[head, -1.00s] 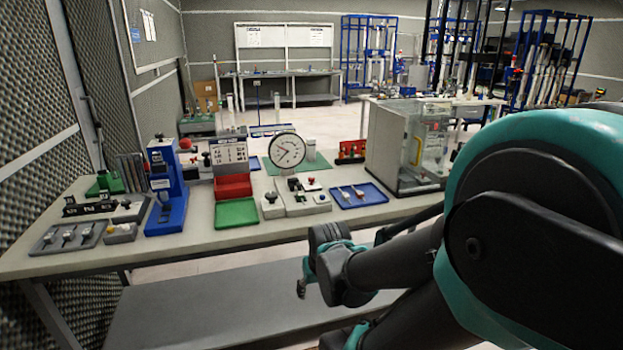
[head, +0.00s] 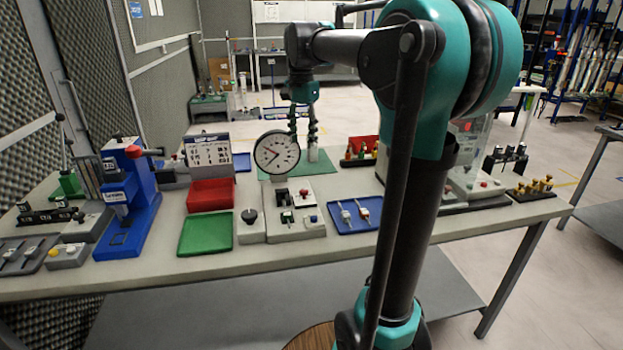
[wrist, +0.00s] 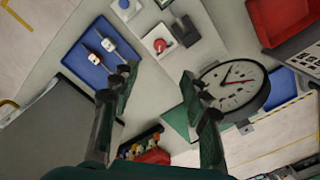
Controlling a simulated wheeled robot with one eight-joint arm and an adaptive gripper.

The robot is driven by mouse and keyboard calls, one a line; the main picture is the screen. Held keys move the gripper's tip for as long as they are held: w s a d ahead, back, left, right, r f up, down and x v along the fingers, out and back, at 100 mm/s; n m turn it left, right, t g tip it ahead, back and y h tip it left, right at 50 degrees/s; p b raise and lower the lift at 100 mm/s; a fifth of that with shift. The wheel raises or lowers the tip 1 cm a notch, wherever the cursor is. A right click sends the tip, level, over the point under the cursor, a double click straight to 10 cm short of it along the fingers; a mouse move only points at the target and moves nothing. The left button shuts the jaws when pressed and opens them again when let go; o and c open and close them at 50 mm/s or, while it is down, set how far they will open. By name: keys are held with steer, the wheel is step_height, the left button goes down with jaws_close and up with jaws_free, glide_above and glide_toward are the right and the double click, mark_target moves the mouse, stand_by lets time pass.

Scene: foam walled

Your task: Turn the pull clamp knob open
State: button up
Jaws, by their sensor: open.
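No part is clearly readable as the pull clamp knob, so I cannot tell which one it is. A grey fixture panel (head: 296,230) at the bench middle carries small controls, including a red knob (head: 304,192) that also shows in the wrist view (wrist: 159,45). A blue stand (head: 128,205) with a red ball knob (head: 155,152) is at the left. My gripper (head: 303,138) points down above the bench beside the dial gauge (head: 277,153). In the wrist view its fingers (wrist: 157,80) are apart and empty.
A blue tray (head: 343,229) with two small tools lies right of the panel. A green tray (head: 205,240) and red bin (head: 210,196) stand to its left. The dial gauge is upright close to my fingers. My arm hides part of a clear-walled case at the right.

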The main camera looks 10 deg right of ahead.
glide_toward(304, 191)
step_height(304, 191, down, 8)
steer(key=shift+f, duration=0.25)
stand_by(0.3)
jaws_close()
